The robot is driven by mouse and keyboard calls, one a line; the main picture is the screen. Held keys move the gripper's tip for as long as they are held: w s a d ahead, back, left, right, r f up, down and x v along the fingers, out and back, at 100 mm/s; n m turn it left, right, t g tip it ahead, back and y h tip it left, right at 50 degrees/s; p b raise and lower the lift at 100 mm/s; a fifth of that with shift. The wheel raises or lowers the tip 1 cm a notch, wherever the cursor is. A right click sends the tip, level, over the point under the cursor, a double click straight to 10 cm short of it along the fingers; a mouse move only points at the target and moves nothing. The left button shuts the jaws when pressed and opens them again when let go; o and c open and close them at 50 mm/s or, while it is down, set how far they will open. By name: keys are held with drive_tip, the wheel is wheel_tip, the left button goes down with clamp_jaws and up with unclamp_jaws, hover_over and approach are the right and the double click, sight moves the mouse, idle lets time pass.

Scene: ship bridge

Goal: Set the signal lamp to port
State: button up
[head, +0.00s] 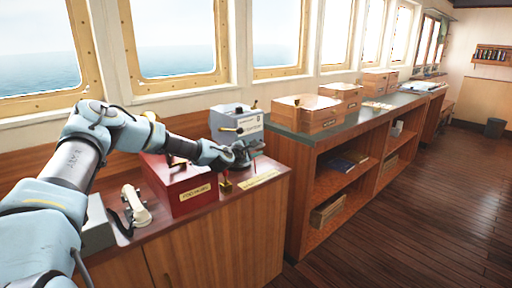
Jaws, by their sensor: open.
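My gripper (248,155) is above the right end of the wooden console (278,183), with its fingers apart. A small brass piece with a red part (226,183) stands on the console just below and left of the gripper. A pale label plate (258,180) lies on the top in front of the gripper; its lettering is too small to read. I cannot tell for sure which fitting is the signal lamp, or its setting. My gripper and wrist hide part of the console top, and contact with any fitting cannot be made out.
A red box (187,197) with a label stands left of the gripper, partly behind my arm. A white handset (136,206) is farther left. A grey box (238,118) with a lever stands behind the gripper. Shelves with wooden boxes (303,113) extend right; the floor (420,215) is clear.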

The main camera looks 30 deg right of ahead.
drive_tip(key=shift+w+d, duration=0.1)
clamp_jaws()
idle(0.4)
drive_tip(key=shift+f, duration=0.1)
idle(1.0)
